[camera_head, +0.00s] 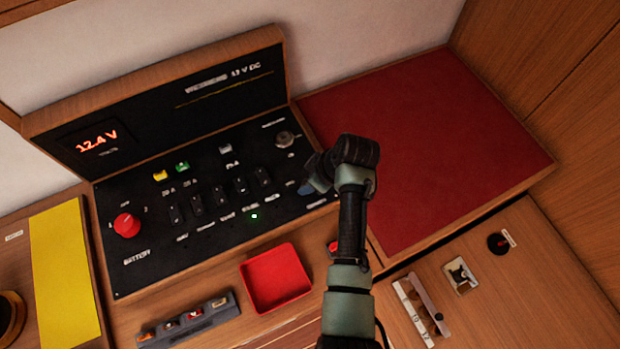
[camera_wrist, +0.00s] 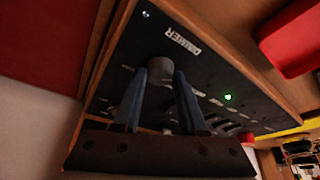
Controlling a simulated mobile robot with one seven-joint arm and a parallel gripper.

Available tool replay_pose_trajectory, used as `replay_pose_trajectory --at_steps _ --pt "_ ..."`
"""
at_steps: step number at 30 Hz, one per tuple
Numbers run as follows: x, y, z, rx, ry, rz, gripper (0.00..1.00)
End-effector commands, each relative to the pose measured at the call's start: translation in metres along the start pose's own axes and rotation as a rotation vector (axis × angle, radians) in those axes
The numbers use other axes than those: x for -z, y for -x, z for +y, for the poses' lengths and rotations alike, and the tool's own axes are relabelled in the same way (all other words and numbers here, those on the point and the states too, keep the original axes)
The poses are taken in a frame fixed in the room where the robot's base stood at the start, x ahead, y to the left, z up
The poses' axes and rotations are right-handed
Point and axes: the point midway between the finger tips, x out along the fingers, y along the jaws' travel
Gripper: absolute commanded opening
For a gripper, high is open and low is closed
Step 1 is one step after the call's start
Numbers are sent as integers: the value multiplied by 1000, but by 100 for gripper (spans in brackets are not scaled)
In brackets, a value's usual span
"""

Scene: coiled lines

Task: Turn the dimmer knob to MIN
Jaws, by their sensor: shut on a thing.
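The dimmer knob (camera_wrist: 161,64) is a grey round knob on the black panel (camera_wrist: 140,42). The wrist view shows it beside the white DIMMER label (camera_wrist: 181,43). My gripper (camera_wrist: 162,76) is shut on the knob, one blue-grey finger on each side of it. In the head view my gripper (camera_head: 308,187) is at the right edge of the panel (camera_head: 150,262) and hides the knob. The knob's pointer and its MIN mark cannot be made out.
The panel also bears a red battery knob (camera_head: 126,225), several black switches, a grey knob (camera_head: 285,138) and a lit green lamp (camera_head: 254,216). A red tray (camera_head: 275,278) stands in front. A red mat (camera_head: 430,140) lies clear at right.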

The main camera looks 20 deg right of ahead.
Motion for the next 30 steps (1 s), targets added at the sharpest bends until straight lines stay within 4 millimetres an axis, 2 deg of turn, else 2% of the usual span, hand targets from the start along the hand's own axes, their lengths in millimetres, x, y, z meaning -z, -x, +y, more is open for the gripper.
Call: replay_pose_trajectory --at_steps 15,16,20,21,30 --pt "0 0 0 6 21 0 0" --pt "0 0 0 6 21 0 43" --pt "0 0 0 7 20 0 67" --pt "0 0 0 7 20 0 71" --pt "0 1 0 7 19 -1 71"
